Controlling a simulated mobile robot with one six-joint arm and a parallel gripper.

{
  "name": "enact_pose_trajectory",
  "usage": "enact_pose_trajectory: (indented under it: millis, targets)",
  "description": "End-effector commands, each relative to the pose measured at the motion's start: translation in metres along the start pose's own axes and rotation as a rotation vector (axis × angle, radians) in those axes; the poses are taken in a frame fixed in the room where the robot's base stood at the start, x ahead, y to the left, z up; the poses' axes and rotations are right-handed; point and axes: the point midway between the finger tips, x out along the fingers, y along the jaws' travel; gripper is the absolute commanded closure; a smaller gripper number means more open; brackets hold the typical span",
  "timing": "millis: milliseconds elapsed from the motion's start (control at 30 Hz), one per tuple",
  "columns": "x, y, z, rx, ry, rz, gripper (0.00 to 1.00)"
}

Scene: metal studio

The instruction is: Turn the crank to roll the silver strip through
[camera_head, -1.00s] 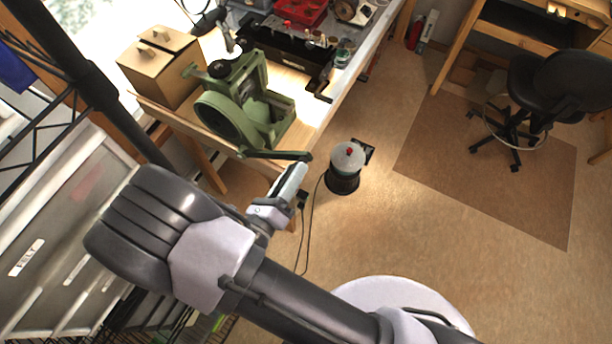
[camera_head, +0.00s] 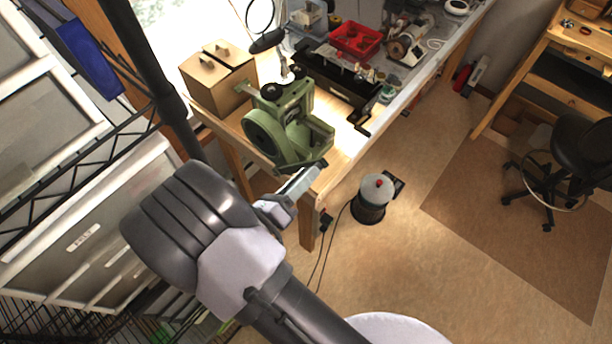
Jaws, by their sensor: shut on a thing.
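The green rolling mill (camera_head: 290,125) stands on the near end of the wooden workbench. It has a large round green wheel or cover on its left side. The dark crank arm (camera_head: 285,167) runs low along the mill's near side, toward the bench's front edge. My gripper (camera_head: 308,181) is at the crank's outer end, shut on the crank handle, which the fingers mostly hide. I cannot make out the silver strip in this view.
A cardboard-coloured box (camera_head: 218,80) stands left of the mill. A grey-topped canister (camera_head: 371,200) with a cord stands on the floor right of the bench leg.

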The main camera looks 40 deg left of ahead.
Motion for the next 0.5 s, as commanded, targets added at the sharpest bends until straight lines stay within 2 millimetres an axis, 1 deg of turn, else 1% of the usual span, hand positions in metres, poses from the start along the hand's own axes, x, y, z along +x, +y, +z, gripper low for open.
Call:
enact_pose_trajectory:
  millis: [100, 133, 200, 233, 500]
  targets:
    - [-0.0006, 0.0005, 0.0011, 0.002, -0.003, 0.002, 1.00]
    - [-0.0006, 0.0005, 0.0011, 0.002, -0.003, 0.002, 0.66]
    - [-0.0005, 0.0005, 0.0009, 0.002, -0.002, 0.002, 0.52]
    - [-0.0005, 0.0005, 0.0008, 0.002, -0.002, 0.002, 0.51]
    - [-0.0002, 0.0003, 0.0002, 0.000, -0.001, 0.001, 0.51]
